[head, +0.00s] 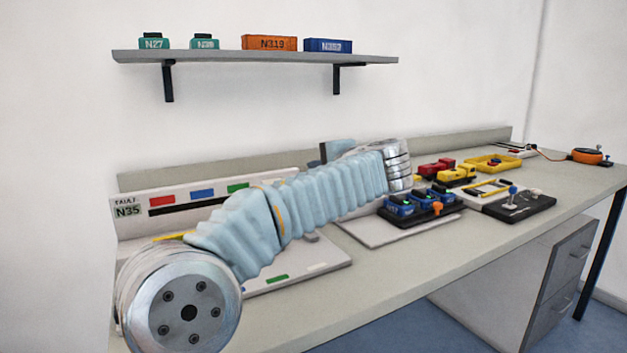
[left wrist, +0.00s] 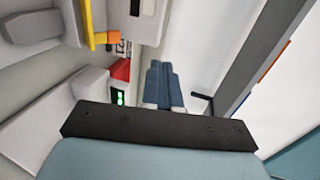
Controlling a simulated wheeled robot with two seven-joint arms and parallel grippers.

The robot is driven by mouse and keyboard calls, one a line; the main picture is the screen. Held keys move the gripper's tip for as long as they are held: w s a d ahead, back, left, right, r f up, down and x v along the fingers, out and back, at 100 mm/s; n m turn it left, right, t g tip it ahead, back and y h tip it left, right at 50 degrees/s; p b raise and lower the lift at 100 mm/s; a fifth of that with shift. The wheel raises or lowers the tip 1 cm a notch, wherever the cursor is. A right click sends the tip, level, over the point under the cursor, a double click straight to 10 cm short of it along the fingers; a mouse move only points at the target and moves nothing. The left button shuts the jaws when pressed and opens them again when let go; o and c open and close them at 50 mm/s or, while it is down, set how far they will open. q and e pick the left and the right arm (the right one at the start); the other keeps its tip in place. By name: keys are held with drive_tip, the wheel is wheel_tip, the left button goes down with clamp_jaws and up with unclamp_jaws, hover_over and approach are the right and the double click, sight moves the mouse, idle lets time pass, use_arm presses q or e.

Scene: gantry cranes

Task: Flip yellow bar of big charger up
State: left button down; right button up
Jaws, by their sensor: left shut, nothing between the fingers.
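A large white unit with an upright back panel (head: 127,226) marked N35, which looks like the big charger, stands at the left of the bench. The panel carries red, blue and green blocks. My left arm crosses in front and hides much of it. A yellow strip (head: 174,236) shows at its left, partly covered by my arm. In the left wrist view, a yellow bar (left wrist: 88,25) is at the upper left. My left gripper (left wrist: 160,66) is shut and empty, with the bar apart from its blue fingers. My right gripper is not in view.
Blue modules (head: 418,203), red and yellow blocks, and a yellow tray (head: 492,163) sit on the bench to the right. A wall shelf (head: 255,56) above holds green, orange and blue boxes. The bench front edge is mostly clear. A green-lit display (left wrist: 119,98) is near the gripper.

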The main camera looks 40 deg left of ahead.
use_arm(q)
drive_tip(key=s+d+r, duration=0.1)
drive_tip(key=d+r, duration=0.2)
drive_tip(key=r, duration=0.2)
drive_tip(key=shift+s+d, duration=0.2)
idle(0.4)
